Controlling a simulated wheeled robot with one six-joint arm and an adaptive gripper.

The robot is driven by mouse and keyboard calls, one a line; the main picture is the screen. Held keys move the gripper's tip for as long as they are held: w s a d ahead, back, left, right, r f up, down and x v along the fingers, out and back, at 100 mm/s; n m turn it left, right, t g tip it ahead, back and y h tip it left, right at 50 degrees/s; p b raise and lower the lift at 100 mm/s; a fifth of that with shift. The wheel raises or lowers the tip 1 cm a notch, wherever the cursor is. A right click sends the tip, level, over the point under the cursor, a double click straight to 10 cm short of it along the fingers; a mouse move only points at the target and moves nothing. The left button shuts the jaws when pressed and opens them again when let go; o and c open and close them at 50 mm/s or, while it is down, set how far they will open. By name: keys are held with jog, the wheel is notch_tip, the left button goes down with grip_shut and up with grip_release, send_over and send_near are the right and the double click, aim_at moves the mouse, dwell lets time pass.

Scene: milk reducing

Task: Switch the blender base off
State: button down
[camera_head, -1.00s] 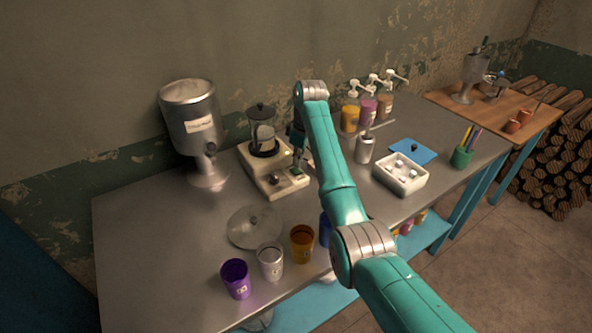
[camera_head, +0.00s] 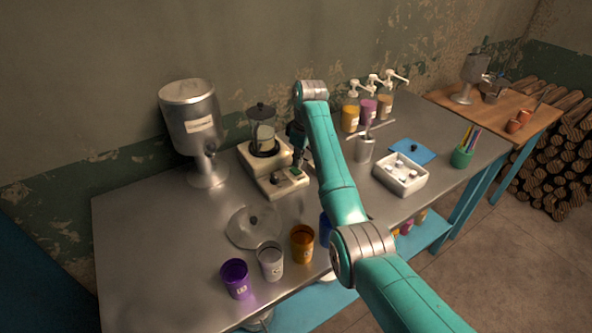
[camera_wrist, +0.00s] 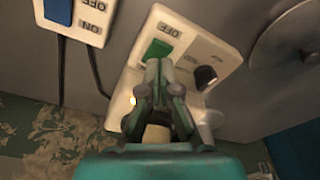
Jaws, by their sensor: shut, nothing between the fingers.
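The white blender base (camera_head: 257,165) stands on the metal table, with a clear jar and dark lid on it. Its front panel (camera_wrist: 222,52) shows a green rocker switch (camera_wrist: 158,48), an OFF label beyond the switch, and a black knob (camera_wrist: 205,77). A small light (camera_wrist: 132,100) on the panel looks lit. My gripper (camera_wrist: 158,65) is shut and empty, its tips right at the near end of the green switch. Contact cannot be told for sure. In the head view my gripper (camera_head: 299,158) is over the panel, partly hidden by my arm.
Another switch plate (camera_wrist: 95,12) marked ON and OFF, with a cable, is at the wrist view's upper left. A metal dispenser (camera_head: 190,120) stands left of the blender. The table's left part is clear.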

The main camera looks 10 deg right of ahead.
aim_at(298, 172)
jog(key=shift+f, duration=1.3)
dwell(1.0)
jog(key=shift+r, duration=3.5)
